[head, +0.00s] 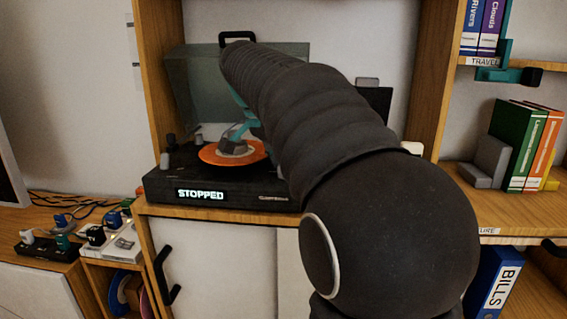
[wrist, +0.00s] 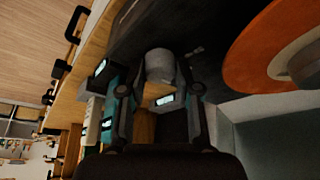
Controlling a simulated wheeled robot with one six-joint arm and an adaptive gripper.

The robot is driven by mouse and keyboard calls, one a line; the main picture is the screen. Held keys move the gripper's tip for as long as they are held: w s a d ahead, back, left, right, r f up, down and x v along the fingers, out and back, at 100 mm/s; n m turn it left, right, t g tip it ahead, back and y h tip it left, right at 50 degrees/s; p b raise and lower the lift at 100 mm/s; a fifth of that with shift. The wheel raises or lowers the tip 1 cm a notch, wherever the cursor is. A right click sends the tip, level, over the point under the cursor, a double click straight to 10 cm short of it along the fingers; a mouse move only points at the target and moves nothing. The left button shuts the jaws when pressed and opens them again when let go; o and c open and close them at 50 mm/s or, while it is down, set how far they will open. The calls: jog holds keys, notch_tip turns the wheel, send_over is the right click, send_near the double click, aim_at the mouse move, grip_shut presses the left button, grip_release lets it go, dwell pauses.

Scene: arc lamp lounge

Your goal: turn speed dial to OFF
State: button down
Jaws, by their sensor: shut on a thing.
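The black turntable (head: 220,195) stands on a wooden shelf, and its front display (head: 200,194) reads STOPPED. In the wrist view, a grey cylindrical knob (wrist: 160,65), which looks like the speed dial, rises from the dark deck. My gripper (wrist: 160,85) is shut on this knob, with one finger on each side. In the head view, teal parts of my gripper show above the orange record (head: 213,157); my arm covers much of the right of the turntable. The dial's markings cannot be read.
The raised lid (head: 190,80) stands behind the record. Small grey knobs (head: 171,140) show on the left of the deck. Cables and small devices (head: 60,220) clutter the lower left surface. Books (head: 525,145) and a blue BILLS binder (head: 497,285) stand at right.

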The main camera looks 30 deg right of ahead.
jog(key=shift+s+d, duration=0.1)
jog(key=c, duration=0.8)
grip_release()
jog(key=shift+d, duration=0.15)
jog(key=shift+a, duration=0.2)
jog(key=shift+a+r, duration=0.1)
jog(key=shift+r, duration=0.2)
jog(key=v, duration=1.1)
jog(key=shift+r, duration=0.15)
